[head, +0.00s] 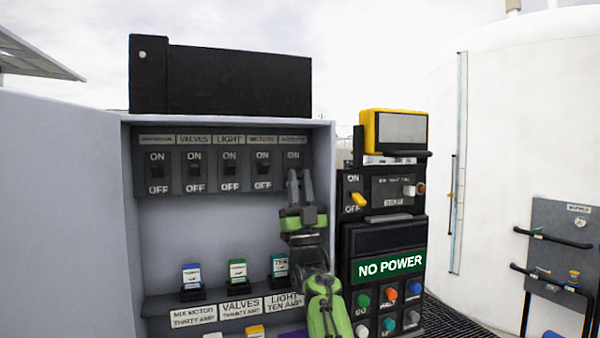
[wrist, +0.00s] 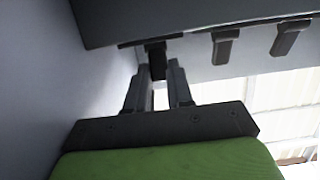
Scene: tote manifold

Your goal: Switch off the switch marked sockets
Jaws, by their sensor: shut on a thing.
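A row of black toggle switches, each with ON above and OFF below, runs across the top of the open cabinet. The rightmost switch (head: 293,156) has a label too blurred to read surely; other labels read VALVES and LIGHT. My gripper (head: 299,178) is raised in front of this rightmost switch and hides its lever and OFF mark in the head view. In the wrist view my gripper (wrist: 157,75) is shut on the dark switch lever (wrist: 156,56), which sits between the fingertips. Whether that lever is up or down is unclear.
Neighbouring levers (wrist: 225,45) stand beside it. Below is a shelf with a blue fuse (head: 192,277), a green fuse (head: 238,271) and a teal fuse (head: 279,264). The cabinet's side wall is close to my gripper. Right of it stands a control panel reading NO POWER (head: 390,266).

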